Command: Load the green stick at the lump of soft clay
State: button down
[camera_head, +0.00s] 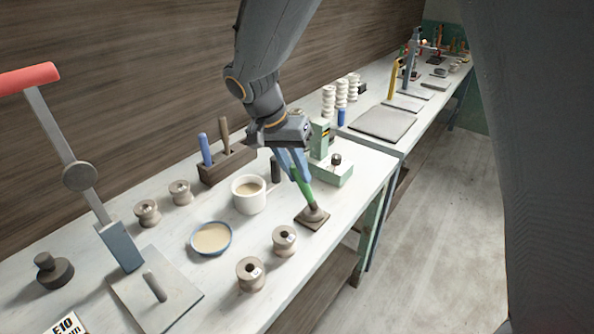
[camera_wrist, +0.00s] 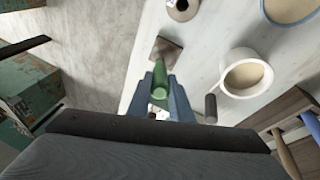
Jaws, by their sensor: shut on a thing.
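My gripper (camera_head: 292,165) is shut on the green stick (camera_head: 303,188). In the wrist view the green stick (camera_wrist: 161,82) sits between the blue fingers of my gripper (camera_wrist: 160,100). The stick slants down, and its lower end is at a grey-brown lump of soft clay (camera_head: 313,216) on a small dark square board (camera_head: 318,227) near the table's front edge. The board also shows in the wrist view (camera_wrist: 165,49). I cannot tell whether the stick's tip touches the clay or is pressed into it.
A white mug (camera_head: 249,197) and a blue-rimmed dish (camera_head: 211,239) stand left of the clay. Spool-shaped pots (camera_head: 285,240) stand nearby. A green device (camera_head: 332,172) is behind on the right. A wooden rack (camera_head: 228,163) holds tools. A red-handled lever press (camera_head: 75,170) stands at left.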

dwell(0.3)
jog(key=shift+r+p, duration=2.45)
jog(key=shift+r, duration=1.05)
